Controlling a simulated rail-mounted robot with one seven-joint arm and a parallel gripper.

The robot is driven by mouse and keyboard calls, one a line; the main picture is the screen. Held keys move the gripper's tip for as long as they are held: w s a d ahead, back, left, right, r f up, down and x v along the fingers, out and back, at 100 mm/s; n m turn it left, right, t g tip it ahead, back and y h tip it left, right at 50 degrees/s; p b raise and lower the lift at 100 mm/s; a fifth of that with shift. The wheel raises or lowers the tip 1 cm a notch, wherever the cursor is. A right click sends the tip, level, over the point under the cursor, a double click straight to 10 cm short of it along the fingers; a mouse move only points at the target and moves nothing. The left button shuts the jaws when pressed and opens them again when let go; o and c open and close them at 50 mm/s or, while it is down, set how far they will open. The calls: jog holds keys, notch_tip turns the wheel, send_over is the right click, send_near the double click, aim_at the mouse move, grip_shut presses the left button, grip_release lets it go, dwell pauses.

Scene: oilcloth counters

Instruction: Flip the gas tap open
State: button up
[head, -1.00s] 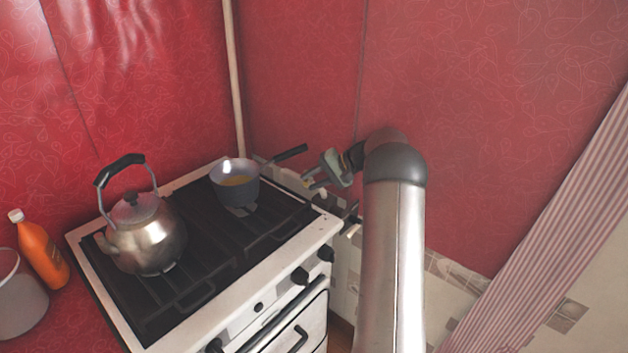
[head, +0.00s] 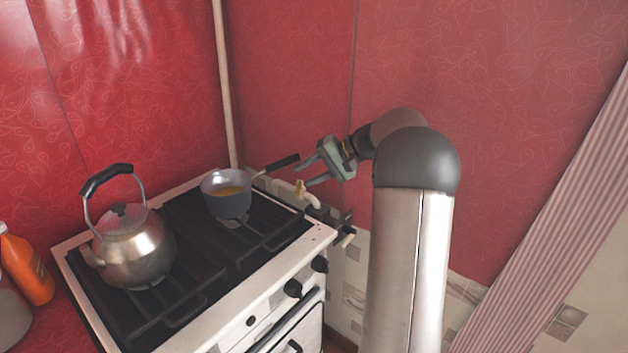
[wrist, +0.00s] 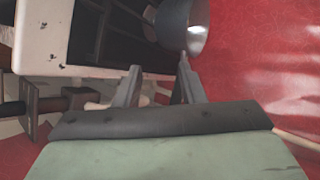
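A pale pipe with a brass-coloured fitting (head: 300,188) runs behind the stove's right rear side. A dark bracket-like piece, possibly the gas tap (head: 347,216), sits lower on the pipework by the stove's right edge. What looks like the same dark brown piece shows at the left of the wrist view (wrist: 29,106). I cannot tell which way the tap's lever is set. My gripper (head: 306,173) is open and empty, above and behind that piece, with its fingers pointing left over the pipe. In the wrist view its two fingers (wrist: 158,66) are apart with nothing between them.
The stove (head: 190,255) carries a steel kettle (head: 136,250) and a grey pot (head: 229,204), whose dark handle (head: 281,163) reaches close to my fingers. The red wall (head: 285,90) is close behind my gripper. An orange bottle (head: 27,268) stands at far left.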

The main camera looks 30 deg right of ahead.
jog(key=s+a+r, duration=0.2)
jog(key=s, duration=0.4)
jog(key=shift+r+b, duration=0.35)
jog(key=shift+b, duration=0.05)
jog(key=shift+w+a, duration=0.1)
jog(key=shift+a, duration=0.05)
jog(key=c, duration=0.6)
jog(key=f+g+h+p, duration=0.1)
jog(key=w+a+f+g+h+p, duration=0.1)
jog(key=f, duration=0.1)
jog(key=w+a+f+g+h+p, duration=0.1)
jog(key=f, duration=0.1)
jog(key=shift+w+f+g, duration=0.1)
jog(key=shift+f+g, duration=0.05)
jog(key=shift+g, duration=0.15)
grip_shut()
jog(key=n+g+h+p, duration=0.15)
jog(key=h+p, duration=0.45)
jog(key=h, duration=0.6)
send_near(299, 188)
jog(key=s+a+r, duration=0.2)
jog(key=a, duration=0.3)
jog(key=shift+n+t, duration=0.25)
jog(key=shift+n, duration=0.2)
jog(key=p+x, duration=0.1)
jog(key=x, duration=0.9)
jog(key=shift+d+f, duration=0.1)
jog(key=shift+d, duration=0.05)
